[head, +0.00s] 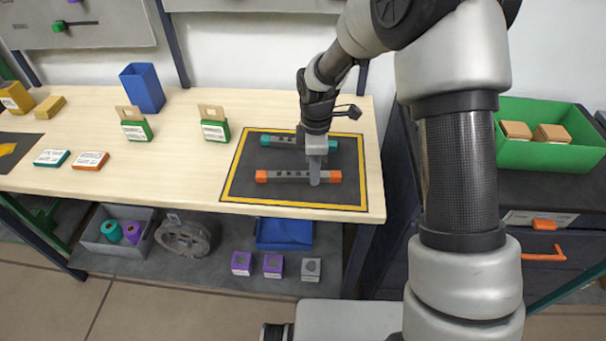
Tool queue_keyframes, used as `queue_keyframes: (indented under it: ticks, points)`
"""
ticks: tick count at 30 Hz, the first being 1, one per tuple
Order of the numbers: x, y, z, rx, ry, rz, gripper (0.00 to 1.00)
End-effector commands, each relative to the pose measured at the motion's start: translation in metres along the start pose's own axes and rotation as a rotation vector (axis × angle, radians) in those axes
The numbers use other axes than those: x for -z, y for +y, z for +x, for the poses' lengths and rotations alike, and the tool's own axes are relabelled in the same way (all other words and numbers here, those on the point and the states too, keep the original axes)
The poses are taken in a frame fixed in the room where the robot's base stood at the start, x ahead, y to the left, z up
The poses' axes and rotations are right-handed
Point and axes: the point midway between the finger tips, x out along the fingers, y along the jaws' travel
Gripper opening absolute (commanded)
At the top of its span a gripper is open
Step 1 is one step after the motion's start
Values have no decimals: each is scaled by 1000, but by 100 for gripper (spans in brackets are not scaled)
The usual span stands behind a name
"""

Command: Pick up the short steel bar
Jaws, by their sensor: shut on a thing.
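Two grey bars lie roughly parallel on a dark mat (235,185) with a yellow border, at the right end of the wooden table. The nearer bar (289,174) has orange ends; the farther bar (284,139) has teal ends. They look close in length, and I cannot tell which is the short one. My gripper (315,174) points down and is shut on the orange-ended bar, right of its middle. One finger shows on the bar's near side. My gripper and wrist hide part of the teal-ended bar. I cannot tell whether the held bar touches the mat.
Two green-and-tan boxes (214,130) and a blue bin (143,89) stand left of the mat. The lower shelf holds a grey bin (96,240), a blue tray (283,234) and several small cubes (273,265). A green crate (550,150) stands at right.

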Motion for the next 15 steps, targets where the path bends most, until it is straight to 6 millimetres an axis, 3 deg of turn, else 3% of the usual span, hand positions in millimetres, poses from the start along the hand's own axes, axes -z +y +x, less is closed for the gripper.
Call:
queue_keyframes:
  ticks: [5,15]
  points:
    - [0,1,-12,-4,1,0,0]
    - [0,1,-78,-5,1,2,0]
